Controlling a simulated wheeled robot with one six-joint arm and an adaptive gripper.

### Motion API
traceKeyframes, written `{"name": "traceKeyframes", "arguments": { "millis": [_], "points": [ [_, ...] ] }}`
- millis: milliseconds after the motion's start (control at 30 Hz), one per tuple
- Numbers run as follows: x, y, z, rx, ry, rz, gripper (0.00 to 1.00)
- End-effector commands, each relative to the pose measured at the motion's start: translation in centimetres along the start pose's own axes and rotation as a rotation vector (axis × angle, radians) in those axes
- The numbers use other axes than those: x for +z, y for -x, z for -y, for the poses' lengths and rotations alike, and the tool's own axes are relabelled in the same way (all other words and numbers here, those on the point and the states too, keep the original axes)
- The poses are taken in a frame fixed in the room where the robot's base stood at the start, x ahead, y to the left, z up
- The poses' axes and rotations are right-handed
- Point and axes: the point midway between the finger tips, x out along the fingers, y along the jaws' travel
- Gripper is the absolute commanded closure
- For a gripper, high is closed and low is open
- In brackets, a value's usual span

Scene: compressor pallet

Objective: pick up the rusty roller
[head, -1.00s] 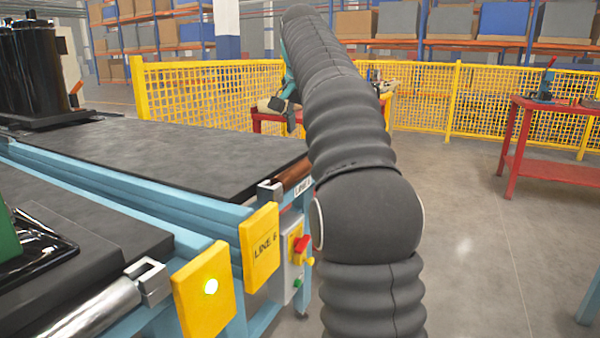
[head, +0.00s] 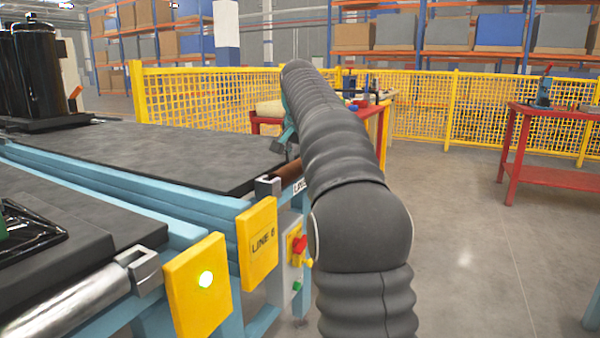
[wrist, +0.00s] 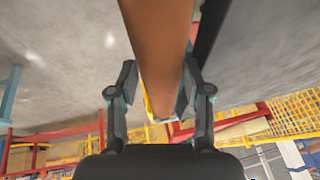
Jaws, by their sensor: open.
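The rusty roller (head: 287,176) is a brown bar at the end of the far conveyor, partly hidden by my arm in the head view. In the wrist view the roller (wrist: 158,40) fills the upper middle, running from the top edge down between my fingers. My gripper (wrist: 157,82) is open, with one finger on each side of the roller. I cannot tell whether either finger touches it. In the head view my gripper (head: 284,141) shows just above the roller, mostly hidden behind my arm.
The far conveyor's dark belt (head: 150,153) lies left of the roller. A yellow LINE 6 plate (head: 258,244) and a control box with a red switch (head: 300,245) are close below. A red table (head: 545,172) stands at right, with open floor between.

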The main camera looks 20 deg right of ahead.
Motion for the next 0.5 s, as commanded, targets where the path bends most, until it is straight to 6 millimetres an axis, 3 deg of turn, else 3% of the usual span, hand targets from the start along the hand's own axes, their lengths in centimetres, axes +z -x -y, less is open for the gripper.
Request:
{"name": "traceKeyframes", "arguments": {
  "millis": [267, 433, 500],
  "points": [
    [-0.03, -0.40, -0.01, 0.000, 0.000, 0.000, 0.53],
    [-0.02, -0.40, -0.01, 0.000, 0.000, 0.000, 0.96],
    [-0.02, -0.40, -0.02, 0.000, 0.000, 0.000, 1.00]
  ]
}}
